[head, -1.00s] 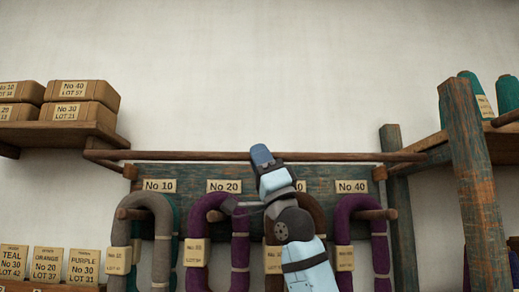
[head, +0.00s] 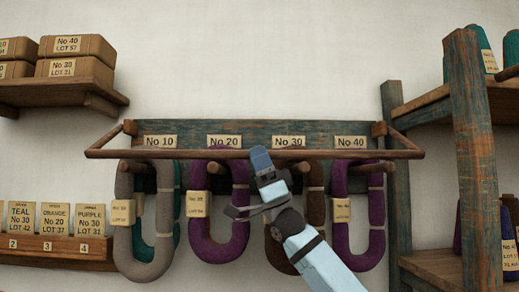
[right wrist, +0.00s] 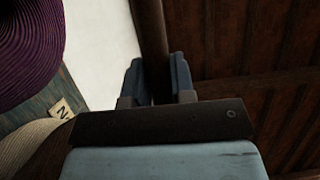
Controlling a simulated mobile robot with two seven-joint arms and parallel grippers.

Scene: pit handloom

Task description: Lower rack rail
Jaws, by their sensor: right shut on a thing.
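The rack rail (head: 350,154) is a thin brown wooden bar on two side arms hinged at the ends of the blue-green rack board (head: 190,128). It runs level across the front of the board, just below the number labels and in front of the peg tops. My right gripper (head: 262,158) is at the middle of the rail, shut on it. In the right wrist view the rail (right wrist: 152,35) passes between the two blue fingers (right wrist: 158,80). My left gripper is not in view.
Grey, teal, purple and brown yarn hanks (head: 147,265) hang from pegs close below the rail. A shelf with boxes (head: 75,68) is at left, above a ledge of label cards (head: 50,248). A wooden post (head: 478,150) and shelves with cones stand at right.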

